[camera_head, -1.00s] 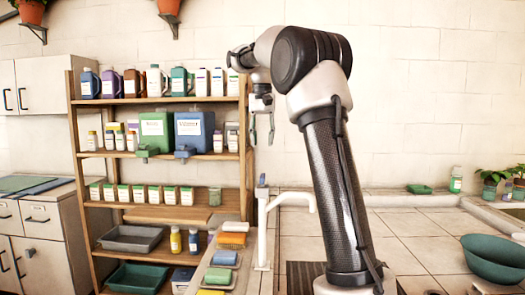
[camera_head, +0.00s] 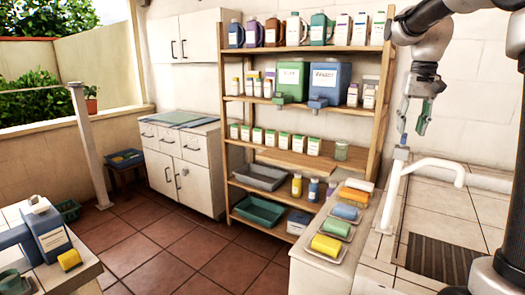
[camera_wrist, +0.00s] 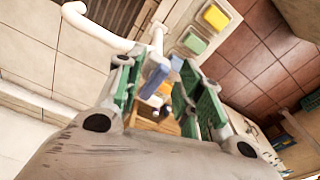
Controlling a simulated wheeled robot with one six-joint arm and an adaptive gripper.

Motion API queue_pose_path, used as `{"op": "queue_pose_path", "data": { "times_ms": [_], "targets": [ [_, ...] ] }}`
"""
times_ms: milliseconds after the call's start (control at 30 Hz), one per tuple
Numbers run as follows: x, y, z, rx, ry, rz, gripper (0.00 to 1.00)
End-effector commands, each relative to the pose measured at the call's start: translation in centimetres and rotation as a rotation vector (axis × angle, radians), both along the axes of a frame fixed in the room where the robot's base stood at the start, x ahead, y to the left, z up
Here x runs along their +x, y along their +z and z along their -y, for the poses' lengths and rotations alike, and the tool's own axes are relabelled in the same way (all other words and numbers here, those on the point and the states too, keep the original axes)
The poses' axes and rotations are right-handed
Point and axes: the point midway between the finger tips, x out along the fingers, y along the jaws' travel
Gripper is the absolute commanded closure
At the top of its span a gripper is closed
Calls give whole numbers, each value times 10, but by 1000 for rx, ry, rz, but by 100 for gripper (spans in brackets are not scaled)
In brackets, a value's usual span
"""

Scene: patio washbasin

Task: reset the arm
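My arm comes in from the right edge of the head view and bends down to my gripper (camera_head: 413,125). The gripper hangs just above the blue-topped white tap (camera_head: 437,166) at the counter's left end. In the wrist view the two green-padded fingers of my gripper (camera_wrist: 157,85) stand apart with a gap between them. They hold nothing that I can see. The tap's spout (camera_wrist: 95,27) shows beyond the fingers there.
A wooden shelf (camera_head: 270,152) with bottles and boxes stands left of the arm. Sponges on trays (camera_head: 325,247) lie on the counter below. A table with a blue jug (camera_head: 46,232) is at the lower left. Tiled floor (camera_head: 185,252) lies open between them.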

Motion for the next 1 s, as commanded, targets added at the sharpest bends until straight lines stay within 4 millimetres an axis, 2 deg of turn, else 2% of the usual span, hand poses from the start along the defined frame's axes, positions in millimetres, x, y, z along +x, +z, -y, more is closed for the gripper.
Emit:
{"op": "queue_pose_path", "data": {
  "times_ms": [33, 300, 400, 500, 600, 733, 1000],
  "targets": [
    [-27, -7, -7, -5, 39, 14, 63],
    [-176, -60, -41, -35, 224, 125, 63],
    [-224, -80, -49, -42, 256, 161, 63],
    [-258, -93, -54, -45, 271, 190, 63],
    [-272, -92, -57, -52, 283, 234, 63],
    [-274, -81, -59, -58, 291, 284, 63],
    [-274, -79, -60, -57, 295, 289, 63]
  ]
}}
